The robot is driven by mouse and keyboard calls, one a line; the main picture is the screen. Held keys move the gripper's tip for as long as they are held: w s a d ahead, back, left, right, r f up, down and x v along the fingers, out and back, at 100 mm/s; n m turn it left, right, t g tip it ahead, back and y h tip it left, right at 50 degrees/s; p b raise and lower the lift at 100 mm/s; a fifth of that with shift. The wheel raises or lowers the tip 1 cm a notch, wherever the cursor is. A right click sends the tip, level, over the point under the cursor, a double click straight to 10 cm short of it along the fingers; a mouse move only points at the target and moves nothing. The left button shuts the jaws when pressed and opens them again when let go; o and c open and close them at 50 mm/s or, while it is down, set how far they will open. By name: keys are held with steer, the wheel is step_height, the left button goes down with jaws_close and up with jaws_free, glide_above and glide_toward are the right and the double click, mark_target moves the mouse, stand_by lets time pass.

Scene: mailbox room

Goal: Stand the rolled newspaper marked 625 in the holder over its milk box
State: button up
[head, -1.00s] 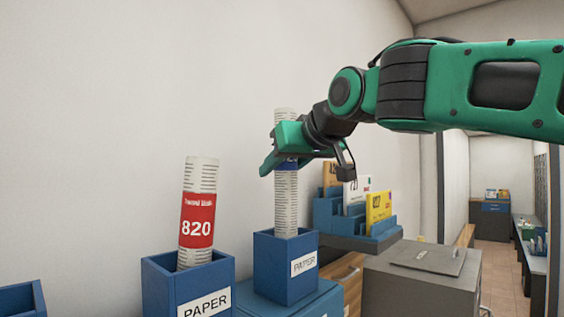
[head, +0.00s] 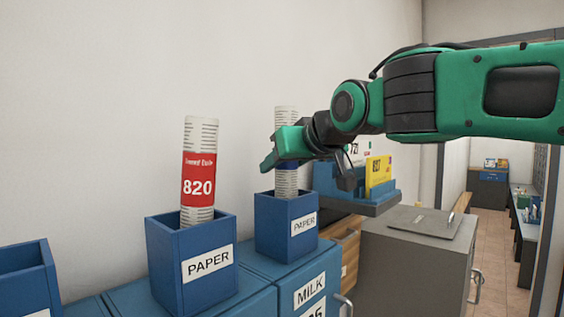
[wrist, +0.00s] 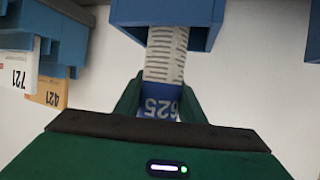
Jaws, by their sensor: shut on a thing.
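The rolled newspaper marked 625 (wrist: 165,55) is white with a blue band, and its number shows upside down in the wrist view. My gripper (head: 284,160) is shut on it around the band. In the head view the newspaper (head: 286,184) stands upright with its lower end inside a blue PAPER holder (head: 272,232). How deep it reaches inside is hidden. The holder also shows in the wrist view (wrist: 168,11). It stands on a blue milk box (head: 312,297), whose number is cut off at the picture's bottom.
A newspaper marked 820 (head: 199,184) stands in the PAPER holder (head: 190,265) to the left. Another blue holder (head: 25,280) is at the far left. A blue rack with cards (head: 355,201) and a grey cabinet (head: 415,265) lie to the right. The wall is close behind.

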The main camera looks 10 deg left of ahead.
stand_by(0.3)
steer(key=o, duration=1.2)
steer(key=shift+f, duration=0.1)
steer(key=v, duration=1)
steer(key=shift+s+d, duration=0.25)
steer(key=shift+d, duration=0.1)
